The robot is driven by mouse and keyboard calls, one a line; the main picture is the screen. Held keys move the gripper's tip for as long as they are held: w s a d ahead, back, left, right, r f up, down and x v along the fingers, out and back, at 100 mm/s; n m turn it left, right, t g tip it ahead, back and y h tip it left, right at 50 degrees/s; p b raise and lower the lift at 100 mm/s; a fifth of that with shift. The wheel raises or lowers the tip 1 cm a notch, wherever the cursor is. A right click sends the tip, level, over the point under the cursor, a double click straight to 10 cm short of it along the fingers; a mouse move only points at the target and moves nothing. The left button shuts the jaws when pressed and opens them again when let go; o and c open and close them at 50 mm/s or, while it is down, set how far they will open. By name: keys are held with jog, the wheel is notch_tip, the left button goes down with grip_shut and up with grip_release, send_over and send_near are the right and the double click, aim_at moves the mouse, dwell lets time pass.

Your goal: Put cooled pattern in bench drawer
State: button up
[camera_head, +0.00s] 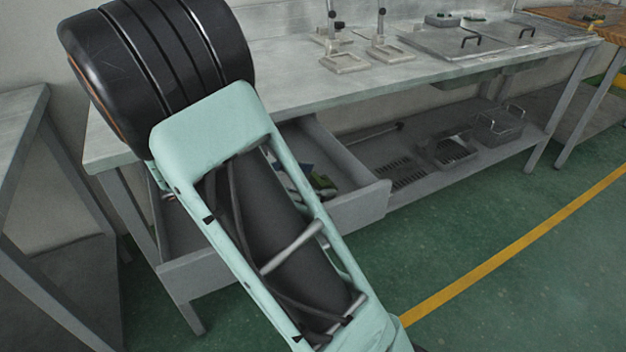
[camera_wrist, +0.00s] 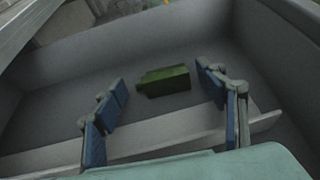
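The pattern (camera_wrist: 168,80), a small dark-green block with a narrower nub on its left end, lies in the open bench drawer (camera_wrist: 60,70) in the wrist view. It appears to rest on the drawer floor. My gripper (camera_wrist: 162,77) is open, with blue-padded fingers spread to either side of the block and a gap on both sides. In the head view, the pulled-out drawer (camera_head: 362,208) sits under the bench top. A bit of green (camera_head: 322,183) shows inside it beside my arm. My arm hides much of the drawer and most of the gripper.
The grey bench (camera_head: 290,85) carries two small stands (camera_head: 345,62) and lidded metal units (camera_head: 465,40). Its lower shelf (camera_head: 400,150) holds grates and a metal box (camera_head: 498,125). Another table (camera_head: 20,110) stands at left. Green floor is clear at right.

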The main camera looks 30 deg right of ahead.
jog(key=shift+r+p, duration=0.25)
jog(key=shift+p, duration=0.05)
jog(key=p+v, duration=0.2)
jog(key=v, duration=0.8)
jog(key=shift+a+r+p, duration=0.1)
jog(key=shift+a+p, duration=0.3)
jog(key=shift+a+r, duration=0.15)
jog(key=shift+a, duration=0.4)
